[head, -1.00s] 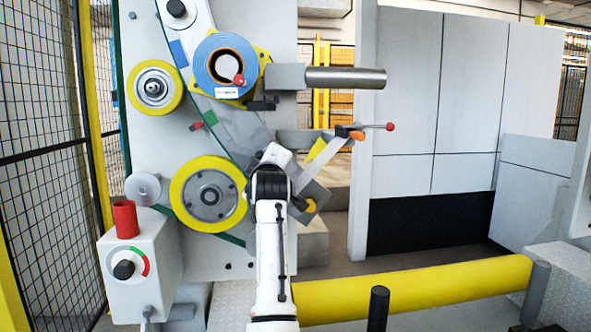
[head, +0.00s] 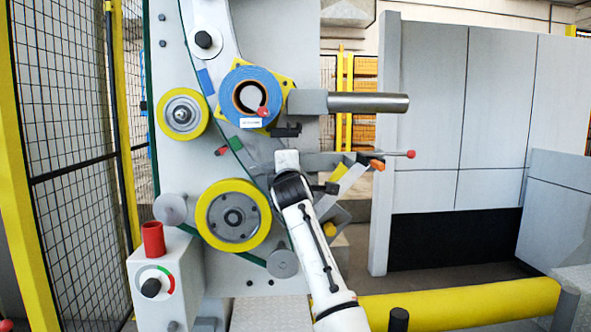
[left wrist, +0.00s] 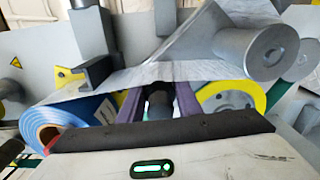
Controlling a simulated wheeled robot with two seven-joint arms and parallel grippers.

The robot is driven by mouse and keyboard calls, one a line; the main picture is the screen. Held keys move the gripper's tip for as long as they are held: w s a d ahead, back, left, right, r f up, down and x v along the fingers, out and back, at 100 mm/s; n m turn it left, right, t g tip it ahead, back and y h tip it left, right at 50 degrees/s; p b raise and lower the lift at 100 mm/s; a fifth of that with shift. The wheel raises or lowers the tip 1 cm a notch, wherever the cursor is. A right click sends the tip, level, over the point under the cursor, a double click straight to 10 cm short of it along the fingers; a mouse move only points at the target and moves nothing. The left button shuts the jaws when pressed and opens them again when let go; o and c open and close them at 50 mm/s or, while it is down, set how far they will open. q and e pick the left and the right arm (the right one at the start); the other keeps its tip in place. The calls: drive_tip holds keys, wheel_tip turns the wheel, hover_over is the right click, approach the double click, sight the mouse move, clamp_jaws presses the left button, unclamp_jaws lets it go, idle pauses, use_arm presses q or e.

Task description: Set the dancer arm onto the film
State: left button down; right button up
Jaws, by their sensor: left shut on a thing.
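My left gripper (left wrist: 158,100) is shut on a dark upright part between its purple fingers. This part looks like a grip of the dancer arm (left wrist: 158,106), though most of the arm is hidden. A pale grey film sheet (left wrist: 110,84) spans just above the fingers in the left wrist view; I cannot tell whether anything touches it. In the head view the gripper (head: 287,160) is in front of the machine panel, below the blue film roll (head: 249,94) and upper right of the lower yellow roller (head: 233,217). Its own wrist hides the fingers there. My right gripper is not in view.
A steel mandrel (head: 368,103) sticks out to the right of the film roll. A lever with a red knob (head: 411,154) lies right of my gripper.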

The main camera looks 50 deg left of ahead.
use_arm(q)
drive_tip(key=shift+s, duration=0.1)
idle(0.3)
drive_tip(key=c, duration=1.5)
unclamp_jaws()
drive_tip(key=shift+a, duration=0.1)
drive_tip(key=shift+c, duration=0.2)
drive_tip(key=v, duration=0.7)
drive_tip(key=shift+d+b, duration=0.2)
drive_tip(key=shift+b, duration=0.1)
drive_tip(key=shift+s, duration=0.2)
